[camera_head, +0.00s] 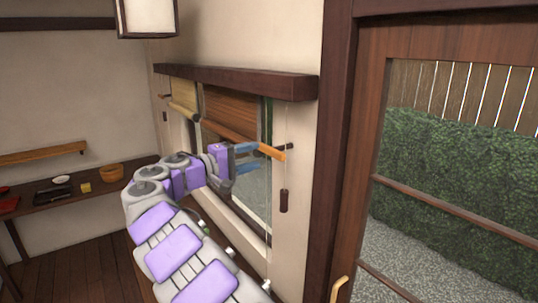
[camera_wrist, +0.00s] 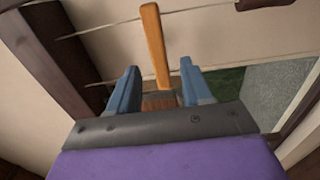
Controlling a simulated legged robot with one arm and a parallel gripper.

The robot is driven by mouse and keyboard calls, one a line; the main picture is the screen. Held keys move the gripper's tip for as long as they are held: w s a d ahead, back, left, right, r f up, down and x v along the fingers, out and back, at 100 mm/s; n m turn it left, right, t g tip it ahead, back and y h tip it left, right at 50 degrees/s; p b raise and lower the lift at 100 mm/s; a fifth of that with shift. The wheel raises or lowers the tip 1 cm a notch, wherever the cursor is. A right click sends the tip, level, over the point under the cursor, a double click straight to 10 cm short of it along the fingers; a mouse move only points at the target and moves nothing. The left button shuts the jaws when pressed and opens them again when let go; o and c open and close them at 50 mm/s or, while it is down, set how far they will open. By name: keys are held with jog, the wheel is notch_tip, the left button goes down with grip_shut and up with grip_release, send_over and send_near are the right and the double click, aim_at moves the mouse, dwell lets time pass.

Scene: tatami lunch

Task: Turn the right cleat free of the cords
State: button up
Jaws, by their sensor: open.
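The right cleat (camera_head: 272,152) is an orange wooden bar on the wall right of the window, beside a small dark peg. In the wrist view the cleat (camera_wrist: 154,42) stands lengthwise ahead of my gripper. Its near end reaches between the fingertips. My gripper (camera_head: 257,158) has blue fingers and is open, one finger on each side of the cleat in the wrist view (camera_wrist: 158,68); contact cannot be told. A thin pale cord (camera_wrist: 95,30) runs past the cleat's far part. A dark cord weight (camera_head: 284,200) hangs below the cleat. Any wrap around the cleat is unclear.
Two bamboo blinds (camera_head: 230,110) hang under a dark beam (camera_head: 235,80). Another cleat (camera_head: 165,97) with a small weight is at the far left. A wooden door frame (camera_head: 338,150) stands close on the right. A side table (camera_head: 75,195) with dishes is at left.

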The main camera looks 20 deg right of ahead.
aim_at(267, 152)
jog(key=x, duration=0.6)
jog(key=shift+w+d+b, duration=0.1)
jog(key=shift+d+b, duration=0.2)
jog(key=shift+d, duration=0.05)
jog(key=shift+c, duration=0.4)
grip_shut()
